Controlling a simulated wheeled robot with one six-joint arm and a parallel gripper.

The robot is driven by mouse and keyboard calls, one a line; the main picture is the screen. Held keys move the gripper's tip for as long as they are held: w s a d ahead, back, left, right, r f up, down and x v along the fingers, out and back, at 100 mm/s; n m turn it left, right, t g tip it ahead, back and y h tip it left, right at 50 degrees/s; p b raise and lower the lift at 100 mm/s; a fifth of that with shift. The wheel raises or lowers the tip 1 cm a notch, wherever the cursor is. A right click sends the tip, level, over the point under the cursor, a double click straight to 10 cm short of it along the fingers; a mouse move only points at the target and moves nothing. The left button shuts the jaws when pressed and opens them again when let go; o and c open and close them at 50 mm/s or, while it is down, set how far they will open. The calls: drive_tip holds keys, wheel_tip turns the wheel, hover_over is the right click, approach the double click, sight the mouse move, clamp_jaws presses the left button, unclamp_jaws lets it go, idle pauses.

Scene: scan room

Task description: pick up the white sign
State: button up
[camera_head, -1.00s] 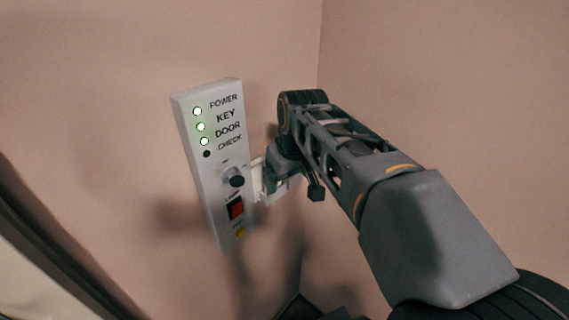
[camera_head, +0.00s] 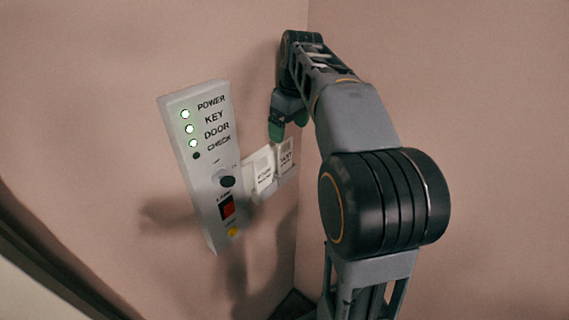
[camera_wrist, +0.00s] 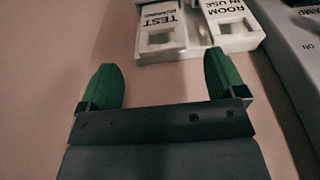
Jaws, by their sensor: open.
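Two white signs sit side by side in a white holder (camera_wrist: 218,45) on the wall. One sign reads TEST (camera_wrist: 163,17) and the other reads ROOM IN USE (camera_wrist: 228,12); both show upside down at the top of the wrist view. In the head view the TEST sign (camera_head: 286,157) is on the right and the other sign (camera_head: 263,171) on the left. My gripper (camera_wrist: 159,78) is open and empty, with green fingers apart and short of the signs. In the head view my gripper (camera_head: 278,128) is just above the TEST sign.
A white control panel (camera_head: 205,165) with green lights, a knob and a red switch is on the wall just left of the signs. A room corner lies just right of them. Bare pink wall (camera_head: 480,90) fills the right side.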

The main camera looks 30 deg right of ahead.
sight(285, 140)
drive_tip(key=shift+w+a+f+p, duration=0.1)
drive_tip(key=shift+w+f, duration=0.05)
drive_tip(key=shift+f, duration=1)
drive_tip(key=shift+w+a+f+p, duration=0.1)
drive_tip(key=shift+f, duration=1.1)
drive_tip(key=shift+w+a+f+p, duration=0.1)
drive_tip(key=shift+w+f, duration=0.05)
drive_tip(key=shift+f, duration=1)
drive_tip(key=c, duration=1)
drive_tip(key=shift+r, duration=0.1)
drive_tip(key=shift+r, duration=0.55)
wheel_tip(285, 140, up, 2)
drive_tip(key=shift+s+r, duration=0.1)
drive_tip(key=s+r+b, duration=0.1)
drive_tip(key=s+r, duration=0.2)
drive_tip(key=s, duration=0.1)
drive_tip(key=s+a+r+b, duration=0.1)
drive_tip(key=s+r, duration=0.2)
drive_tip(key=s, duration=0.2)
drive_tip(key=s+r+b, duration=0.1)
drive_tip(key=s+r, duration=0.2)
drive_tip(key=s, duration=0.1)
drive_tip(key=shift+s+a+r, duration=0.25)
drive_tip(key=shift+s+a, duration=0.1)
drive_tip(key=shift+s, duration=0.05)
